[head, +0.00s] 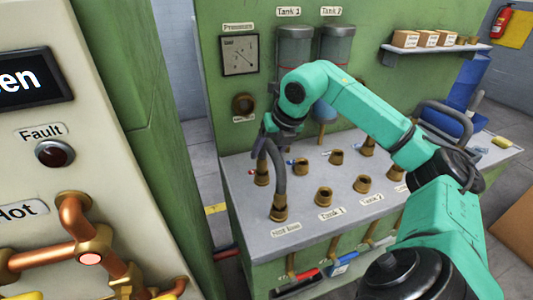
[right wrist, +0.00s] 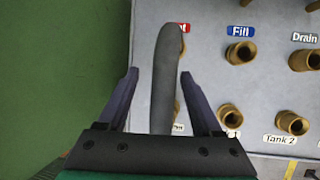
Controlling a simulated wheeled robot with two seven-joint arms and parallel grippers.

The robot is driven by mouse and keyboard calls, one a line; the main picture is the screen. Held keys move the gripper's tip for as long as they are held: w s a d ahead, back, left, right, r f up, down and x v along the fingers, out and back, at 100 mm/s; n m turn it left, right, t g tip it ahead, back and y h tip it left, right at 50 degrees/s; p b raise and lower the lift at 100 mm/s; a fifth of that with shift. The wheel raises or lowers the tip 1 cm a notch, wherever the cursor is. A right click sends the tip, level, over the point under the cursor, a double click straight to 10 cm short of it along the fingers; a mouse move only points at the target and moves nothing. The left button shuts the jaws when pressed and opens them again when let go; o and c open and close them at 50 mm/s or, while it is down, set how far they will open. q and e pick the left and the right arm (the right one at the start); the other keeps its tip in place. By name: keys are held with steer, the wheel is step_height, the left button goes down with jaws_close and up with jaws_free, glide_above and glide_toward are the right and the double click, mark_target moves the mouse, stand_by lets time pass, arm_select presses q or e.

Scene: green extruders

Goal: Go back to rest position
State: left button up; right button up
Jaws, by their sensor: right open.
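My right gripper (head: 272,133) is over the left part of the grey-topped panel (head: 240,215), above a curved grey hose (head: 280,170). In the right wrist view the two dark fingers of the right gripper (right wrist: 157,75) stand apart, with the hose (right wrist: 163,85) running between them. The fingers show gaps to it on both sides. In the head view the hose arches between two brass fittings, a back one (head: 262,173) and a front one (head: 279,207). The exact seating of its ends is hard to see. My left gripper is not in view.
Several bare brass ports stand on the panel, including one by the Tank 1 label (head: 324,194). A green wall with a pressure gauge (head: 240,56) rises behind. A shelf with boxes (head: 405,39) is at back right. A cream cabinet with copper pipes (head: 75,215) stands close at left.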

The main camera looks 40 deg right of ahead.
steer(key=p+v, duration=0.2)
steer(key=v, duration=1.1)
steer(key=shift+r, duration=0.15)
steer(key=shift+a, duration=0.1)
